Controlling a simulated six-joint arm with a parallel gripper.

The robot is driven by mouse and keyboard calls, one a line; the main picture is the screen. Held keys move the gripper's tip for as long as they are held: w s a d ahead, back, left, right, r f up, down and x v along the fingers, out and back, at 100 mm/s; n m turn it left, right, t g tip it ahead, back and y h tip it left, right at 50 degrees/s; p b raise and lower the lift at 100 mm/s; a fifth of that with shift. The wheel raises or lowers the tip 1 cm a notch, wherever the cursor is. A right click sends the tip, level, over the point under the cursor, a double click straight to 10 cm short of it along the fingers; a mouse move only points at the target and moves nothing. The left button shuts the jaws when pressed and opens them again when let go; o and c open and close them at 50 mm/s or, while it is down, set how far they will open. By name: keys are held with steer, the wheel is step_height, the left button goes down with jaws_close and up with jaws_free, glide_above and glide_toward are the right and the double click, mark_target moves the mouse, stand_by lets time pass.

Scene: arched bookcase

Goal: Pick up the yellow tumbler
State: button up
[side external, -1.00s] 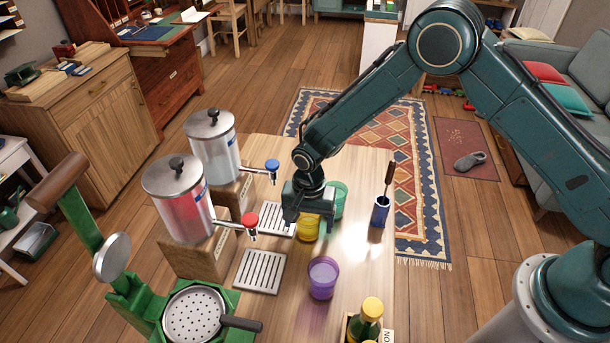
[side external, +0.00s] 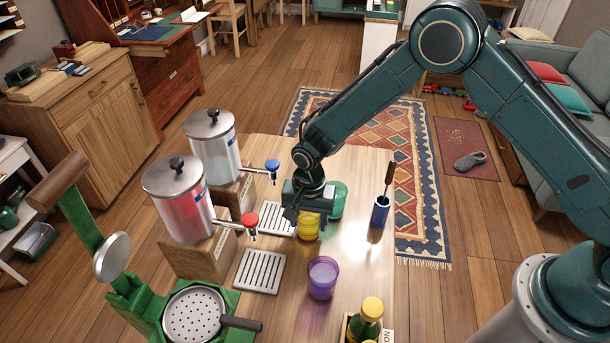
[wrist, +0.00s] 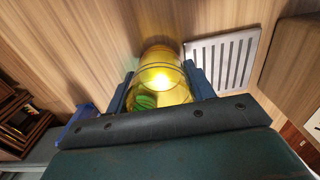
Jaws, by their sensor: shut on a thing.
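The yellow tumbler (side external: 309,229) is see-through and stands on the wooden table, or very close above it; I cannot tell which. My gripper (side external: 307,217) is over it from above, with the fingers on its sides. In the wrist view the yellow tumbler (wrist: 160,80) sits between the two dark fingers of my gripper (wrist: 160,88), which are shut on it. The gripper hides the tumbler's upper part in the side view. A green tumbler (side external: 337,200) is just behind it, partly hidden by the gripper.
A purple tumbler (side external: 322,278) stands in front. Two drink dispensers, with a red tap (side external: 249,220) and a blue tap (side external: 272,166), stand to the left above slatted drip trays (side external: 259,271). A blue holder (side external: 380,212) with a brown-handled tool is to the right. Bottles (side external: 368,318) stand at the front.

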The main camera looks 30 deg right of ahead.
step_height(320, 180, up, 20)
stand_by(0.6)
steer(key=shift+f, duration=0.15)
stand_by(0.4)
steer(key=d+f+n, duration=0.2)
steer(key=d+n, duration=0.3)
steer(key=d, duration=0.5)
steer(key=d+f+n, duration=0.2)
steer(key=d+n, duration=0.2)
steer(key=d, duration=0.6)
steer(key=shift+s+a+f, duration=0.1)
steer(key=shift+s+f, duration=2.35)
steer(key=shift+f, duration=0.2)
